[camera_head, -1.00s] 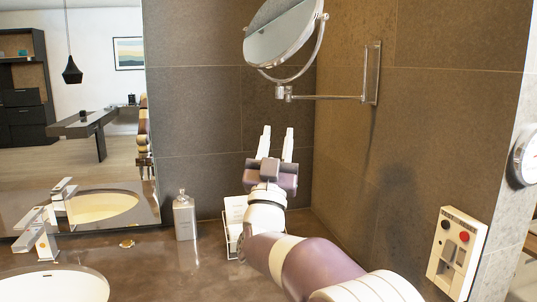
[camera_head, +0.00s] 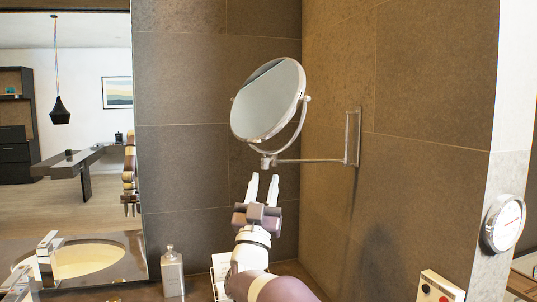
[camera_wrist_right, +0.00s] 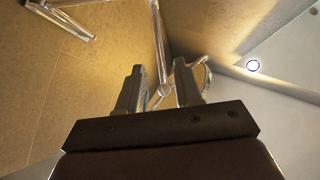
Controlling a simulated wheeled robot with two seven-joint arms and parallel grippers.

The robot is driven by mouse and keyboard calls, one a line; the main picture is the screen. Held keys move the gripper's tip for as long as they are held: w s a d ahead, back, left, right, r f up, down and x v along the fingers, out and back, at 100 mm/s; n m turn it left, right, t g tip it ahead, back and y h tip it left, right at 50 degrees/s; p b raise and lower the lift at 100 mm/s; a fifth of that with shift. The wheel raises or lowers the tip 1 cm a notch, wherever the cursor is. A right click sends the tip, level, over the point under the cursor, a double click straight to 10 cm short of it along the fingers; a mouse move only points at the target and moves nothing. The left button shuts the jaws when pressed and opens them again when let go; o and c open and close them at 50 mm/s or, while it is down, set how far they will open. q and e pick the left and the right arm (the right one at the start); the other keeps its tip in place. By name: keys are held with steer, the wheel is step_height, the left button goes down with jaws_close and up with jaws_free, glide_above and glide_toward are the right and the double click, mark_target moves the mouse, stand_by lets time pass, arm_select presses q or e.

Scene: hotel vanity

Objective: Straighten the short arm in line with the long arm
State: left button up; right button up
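The round mirror (camera_head: 268,100) hangs in a curved chrome yoke above a small pivot joint (camera_head: 266,162). The long arm (camera_head: 312,161) runs level from near that joint to the wall bracket (camera_head: 352,137) on the right wall. The short arm is not clearly distinguishable in the head view. My right gripper (camera_head: 263,178) is open and empty, pointing up just below the joint. In the right wrist view, a metal rod and joint (camera_wrist_right: 163,90) show between and beyond the open fingers (camera_wrist_right: 158,78); contact cannot be told. My left gripper is not in view.
A bottle (camera_head: 173,272) and a white rack (camera_head: 221,272) stand on the counter near my right arm. A faucet (camera_head: 46,255) is at lower left. A round gauge (camera_head: 503,223) and a button panel (camera_head: 440,288) are at right. Tiled walls meet behind the mirror.

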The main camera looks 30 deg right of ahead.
steer(key=p+x, duration=0.2)
steer(key=x, duration=0.5)
jaws_close()
steer(key=shift+w, duration=0.1)
